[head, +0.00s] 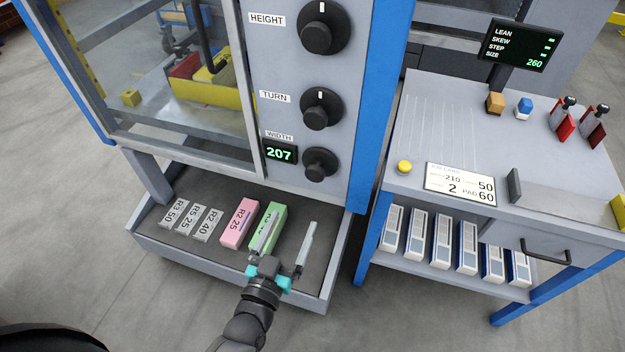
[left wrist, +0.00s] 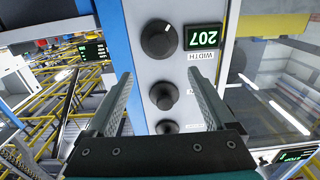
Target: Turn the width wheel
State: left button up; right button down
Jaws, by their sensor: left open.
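The width wheel (head: 319,164) is a black round knob, the lowest of three on the grey panel. The green width display (head: 280,153) beside it reads 207. My left gripper (head: 291,232) is open and empty, below the wheel and above the tray, with its fingers pointing up toward the panel. In the left wrist view the picture is upside down. There the width wheel (left wrist: 158,40) shows beyond the open fingertips (left wrist: 160,78), apart from them, next to the display (left wrist: 203,36). My right gripper is not in view.
The turn knob (head: 320,108) and height knob (head: 322,27) are above the wheel. A tray (head: 190,258) below holds grey, pink and green labelled blocks. At right, a table (head: 450,120) carries a card (head: 459,184) and a yellow button (head: 404,167); a dark screen (head: 520,45) stands behind.

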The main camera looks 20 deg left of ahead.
pick_arm(q)
jog(key=b, duration=0.2)
send_near(314, 175)
jog(key=w, duration=0.3)
jog(key=w+b, duration=0.1)
jog(key=w, duration=0.4)
jog(key=shift+d, duration=0.1)
jog(key=shift+w, duration=0.65)
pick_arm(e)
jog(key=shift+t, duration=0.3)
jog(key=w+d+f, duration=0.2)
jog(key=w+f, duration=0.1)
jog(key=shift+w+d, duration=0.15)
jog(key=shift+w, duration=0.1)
pick_arm(q)
jog(key=c, duration=1.3)
jog(key=shift+c, duration=0.2)
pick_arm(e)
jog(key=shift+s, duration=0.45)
